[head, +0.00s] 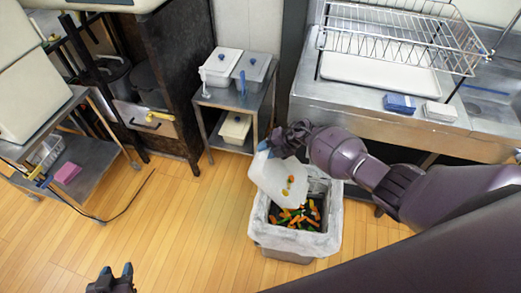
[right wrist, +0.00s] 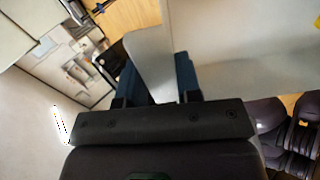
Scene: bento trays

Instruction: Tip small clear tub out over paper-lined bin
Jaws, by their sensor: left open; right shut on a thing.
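The small clear tub (head: 272,180) is tipped over the paper-lined bin (head: 265,232) in the head view, its open side facing down toward the bin. A few orange and green bits show on or through the tub. Many orange and green scraps (head: 296,216) lie in the bin's dark inside. My right gripper (head: 268,148) is shut on the tub's upper edge. In the right wrist view the tub's pale wall (right wrist: 150,55) stands between the blue-tipped fingers (right wrist: 158,78). My left gripper (head: 117,274) is open and empty at the bottom left, above the floor, well away from the bin.
A steel counter (head: 345,100) with a wire dish rack (head: 400,35) stands behind the bin at right. A small steel cart (head: 225,98) with lidded containers stands behind at left. A shelf cart (head: 75,165) is at far left. The wooden floor left of the bin is clear.

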